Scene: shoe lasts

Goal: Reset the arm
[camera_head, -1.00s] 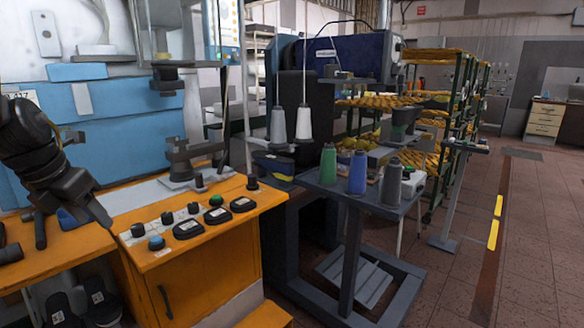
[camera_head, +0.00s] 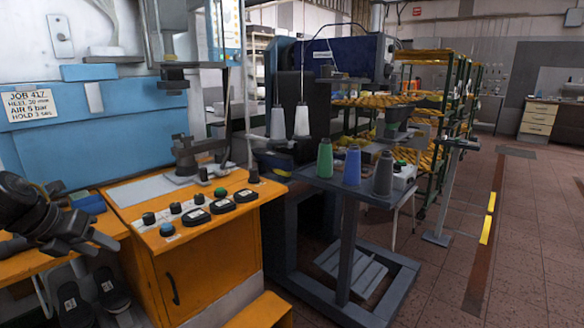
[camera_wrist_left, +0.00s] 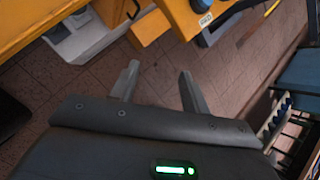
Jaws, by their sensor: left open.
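My left gripper (camera_head: 108,243) is at the lower left of the head view, in front of the left end of the orange bench. In the left wrist view my left gripper (camera_wrist_left: 158,88) shows two fingers spread apart with nothing between them. Tiled floor shows beyond the fingertips. My right gripper is in neither view.
An orange control cabinet (camera_head: 205,270) with buttons stands right of my left gripper. A blue machine (camera_head: 95,130) with a job sign rises behind. A dark stand (camera_head: 345,250) holds several thread cones. Open tiled floor (camera_head: 530,240) lies at the right.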

